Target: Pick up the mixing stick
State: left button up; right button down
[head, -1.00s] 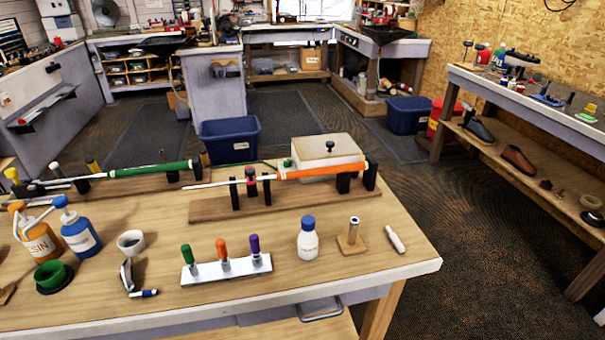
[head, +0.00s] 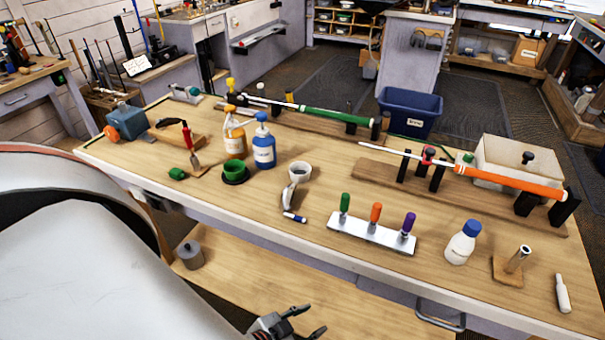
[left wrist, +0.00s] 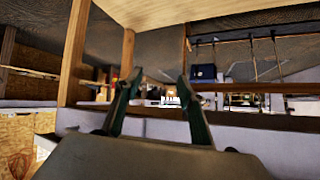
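I cannot pick out a mixing stick for certain on the workbench (head: 300,215). My left gripper (head: 307,321) is at the bottom edge of the head view, in front of the bench, open and empty. Its two fingers stand apart in the left wrist view (left wrist: 159,77), below a wooden surface. My right gripper is not in view.
A lower shelf (head: 270,275) holds a grey can (head: 190,255). The bench front edge lies between gripper and tabletop.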

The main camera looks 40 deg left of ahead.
aim_at(185, 130)
jog(key=u, duration=1.9)
jog(key=z, duration=0.75)
jog(key=j+z, duration=0.25)
jog(key=z, duration=0.15)
jog(key=j+z, duration=0.2)
jog(key=z, duration=0.2)
jog(key=j+z, duration=0.35)
jog(key=k+j+z, duration=0.25)
jog(key=j, duration=0.15)
jog(key=k+j+z, duration=0.1)
jog(key=j+z, duration=0.2)
jog(key=j, duration=0.1)
